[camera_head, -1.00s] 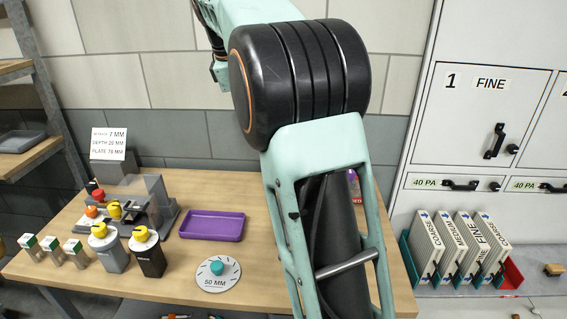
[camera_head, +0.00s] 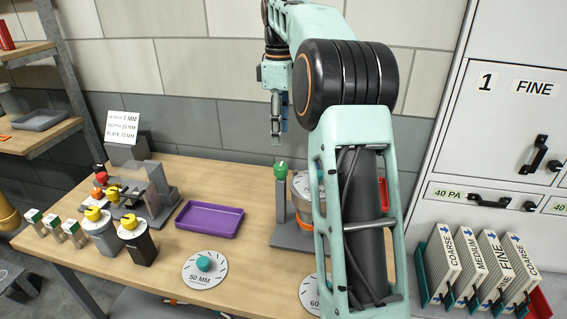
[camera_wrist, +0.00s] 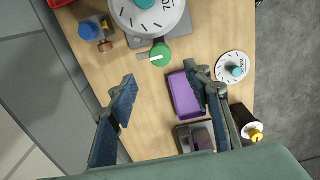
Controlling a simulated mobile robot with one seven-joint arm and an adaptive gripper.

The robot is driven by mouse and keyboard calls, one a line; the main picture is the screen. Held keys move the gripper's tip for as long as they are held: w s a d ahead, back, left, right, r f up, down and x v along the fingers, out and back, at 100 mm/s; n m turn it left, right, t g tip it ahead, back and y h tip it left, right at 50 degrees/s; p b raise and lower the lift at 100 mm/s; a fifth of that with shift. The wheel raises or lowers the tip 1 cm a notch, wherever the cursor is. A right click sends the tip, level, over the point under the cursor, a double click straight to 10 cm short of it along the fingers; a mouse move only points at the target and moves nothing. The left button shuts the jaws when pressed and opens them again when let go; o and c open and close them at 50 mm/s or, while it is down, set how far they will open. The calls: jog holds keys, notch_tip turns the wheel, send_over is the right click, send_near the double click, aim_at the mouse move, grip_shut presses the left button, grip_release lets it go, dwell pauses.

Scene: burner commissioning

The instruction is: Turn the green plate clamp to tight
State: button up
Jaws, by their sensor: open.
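The green plate clamp (camera_head: 281,167) is a round green knob on top of a grey-green post, on a grey base behind my arm. The marked plate (camera_wrist: 148,12) lies beside the knob. My arm partly hides it in the head view.
A purple tray (camera_head: 209,219) lies left of the clamp. A 50 mm disc (camera_head: 204,268) lies near the front edge. Yellow-topped canisters (camera_head: 137,240) and a fixture (camera_head: 142,185) stand at left. A blue knob fitting (camera_wrist: 95,31) is near the clamp.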

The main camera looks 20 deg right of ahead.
aim_at(281, 166)
notch_tip(281, 166, down, 11)
jog(key=shift+r+b, duration=0.1)
jog(key=shift+b, duration=0.5)
jog(key=c, duration=1.1)
